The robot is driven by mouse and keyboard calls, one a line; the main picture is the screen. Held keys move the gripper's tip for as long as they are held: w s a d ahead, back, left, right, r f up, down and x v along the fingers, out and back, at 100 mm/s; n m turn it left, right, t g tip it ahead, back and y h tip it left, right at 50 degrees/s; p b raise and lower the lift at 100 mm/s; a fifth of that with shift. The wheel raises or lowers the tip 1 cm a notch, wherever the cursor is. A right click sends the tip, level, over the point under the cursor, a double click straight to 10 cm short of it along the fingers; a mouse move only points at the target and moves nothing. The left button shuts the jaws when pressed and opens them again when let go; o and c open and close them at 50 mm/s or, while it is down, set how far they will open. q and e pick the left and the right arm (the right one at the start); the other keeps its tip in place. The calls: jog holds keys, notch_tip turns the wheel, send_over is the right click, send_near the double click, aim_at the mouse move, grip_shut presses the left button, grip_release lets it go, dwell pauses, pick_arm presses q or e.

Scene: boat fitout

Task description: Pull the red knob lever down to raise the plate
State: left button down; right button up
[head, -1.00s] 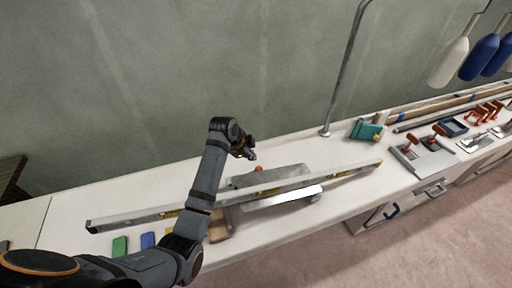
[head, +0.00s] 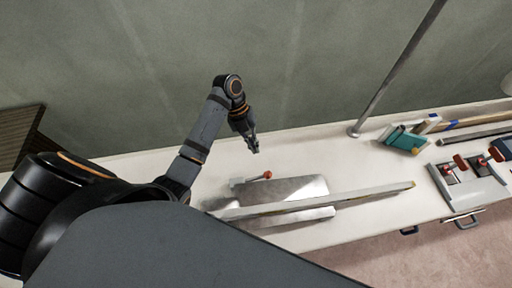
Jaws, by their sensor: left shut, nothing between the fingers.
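The red knob (head: 267,174) sits at the end of a short lever that sticks out at the back left of the metal plate (head: 300,188). The plate lies low on the white bench, partly behind a long metal bar. My left gripper (head: 255,149) is shut and empty. In the picture it is just above the red knob and apart from it. My right gripper is not in view.
The long metal bar (head: 350,197) runs across the front of the plate. A teal block (head: 405,140) and a metal post (head: 398,70) stand to the right. Red-handled clamps (head: 460,162) are at the far right. The bench between plate and post is clear.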

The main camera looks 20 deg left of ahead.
aim_at(266, 173)
pick_arm(q)
jog(key=p+x, duration=0.1)
jog(key=x, duration=0.9)
jog(key=shift+w+d+f+p, duration=0.15)
jog(key=shift+f+p, duration=0.1)
jog(key=shift+p, duration=0.1)
jog(key=shift+f, duration=0.3)
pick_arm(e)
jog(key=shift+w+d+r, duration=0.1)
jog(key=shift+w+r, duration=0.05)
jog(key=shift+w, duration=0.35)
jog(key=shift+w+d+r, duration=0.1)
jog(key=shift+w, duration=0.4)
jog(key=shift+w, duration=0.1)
pick_arm(q)
jog(key=shift+w+d+f+b, duration=0.1)
jog(key=shift+d+f+b, duration=0.05)
jog(key=shift+f+b, duration=0.15)
jog(key=shift+w+d+f+b, duration=0.15)
jog(key=shift+d+f+b, duration=0.05)
jog(key=shift+f, duration=0.25)
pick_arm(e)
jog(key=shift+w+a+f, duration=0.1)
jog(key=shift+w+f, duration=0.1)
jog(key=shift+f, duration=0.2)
pick_arm(q)
jog(key=shift+r, duration=0.15)
